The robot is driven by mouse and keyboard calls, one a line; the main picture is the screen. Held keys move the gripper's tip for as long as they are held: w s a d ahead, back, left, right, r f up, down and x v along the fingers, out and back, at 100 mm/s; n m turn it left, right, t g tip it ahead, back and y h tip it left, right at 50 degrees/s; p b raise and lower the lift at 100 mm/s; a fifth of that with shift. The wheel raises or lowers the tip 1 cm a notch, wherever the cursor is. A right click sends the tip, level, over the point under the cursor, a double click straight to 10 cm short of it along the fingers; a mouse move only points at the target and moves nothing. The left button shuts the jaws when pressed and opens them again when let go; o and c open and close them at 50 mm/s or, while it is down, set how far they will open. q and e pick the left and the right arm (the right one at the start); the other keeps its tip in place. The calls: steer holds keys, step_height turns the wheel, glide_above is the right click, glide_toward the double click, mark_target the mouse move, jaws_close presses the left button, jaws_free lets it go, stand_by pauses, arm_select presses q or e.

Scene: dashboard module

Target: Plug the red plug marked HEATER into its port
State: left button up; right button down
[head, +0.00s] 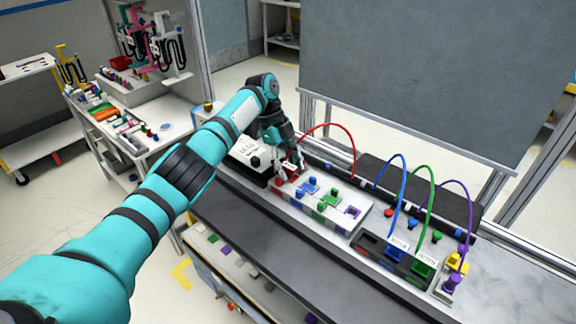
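My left gripper (289,168) points down at the left end of a white port panel (340,226). The red cable (344,130) arcs from the black rail at the back down to between its fingers, so it appears shut on the red plug, which the fingers mostly hide. A red port area (293,178) shows right under the fingertips. I cannot tell whether the plug is seated in it; the HEATER marking is not readable. My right gripper is not in view.
Blue (309,185), green (331,197) and purple (352,212) ports lie along the panel, with small coloured knobs in front. A black tray (369,243) to the right holds the blue plug (395,248) and green plug (424,268); the purple plug (452,282) stands beyond it.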

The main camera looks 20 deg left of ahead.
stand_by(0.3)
arm_select(q)
steer(key=v, duration=1)
steer(key=shift+r, duration=0.15)
steer(key=shift+v, duration=0.85)
steer(key=shift+s, duration=0.1)
steer(key=shift+a, duration=0.1)
